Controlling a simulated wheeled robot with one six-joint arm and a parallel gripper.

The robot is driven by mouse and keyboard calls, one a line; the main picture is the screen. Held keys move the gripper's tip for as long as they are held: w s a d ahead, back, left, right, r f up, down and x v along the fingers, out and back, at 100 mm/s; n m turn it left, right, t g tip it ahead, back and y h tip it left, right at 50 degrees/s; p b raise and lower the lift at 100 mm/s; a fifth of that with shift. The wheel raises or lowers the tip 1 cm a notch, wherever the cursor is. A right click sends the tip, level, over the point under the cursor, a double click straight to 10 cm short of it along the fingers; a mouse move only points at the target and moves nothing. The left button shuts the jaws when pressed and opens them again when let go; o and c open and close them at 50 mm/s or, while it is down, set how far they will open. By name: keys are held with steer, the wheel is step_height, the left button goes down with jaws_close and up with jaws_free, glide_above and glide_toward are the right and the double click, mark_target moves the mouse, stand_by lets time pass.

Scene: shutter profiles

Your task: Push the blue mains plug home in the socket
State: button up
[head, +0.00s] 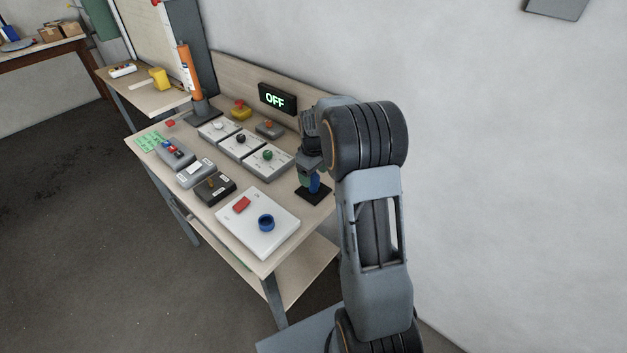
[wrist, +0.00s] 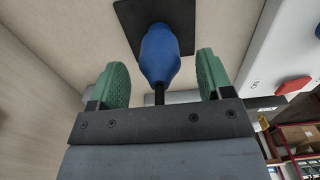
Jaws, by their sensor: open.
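The blue mains plug (wrist: 166,56) stands on a black square plate (wrist: 128,20), which looks like its socket, with a dark cable running from its near end. Whether a gap is left between plug and plate I cannot tell. In the head view the plug (head: 315,184) and the black plate (head: 313,196) show at the table's right side, partly covered by my gripper (head: 308,174). My gripper also shows in the wrist view (wrist: 163,72): its two green pads are open, one on each side of the plug, with clear gaps.
A display (head: 277,98) on the back board reads OFF. Left of the plug are white panels with knobs (head: 268,155). The wall is close on the right.

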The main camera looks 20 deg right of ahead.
steer(key=shift+f, duration=1.3)
steer(key=c, duration=1)
steer(key=shift+r, duration=0.1)
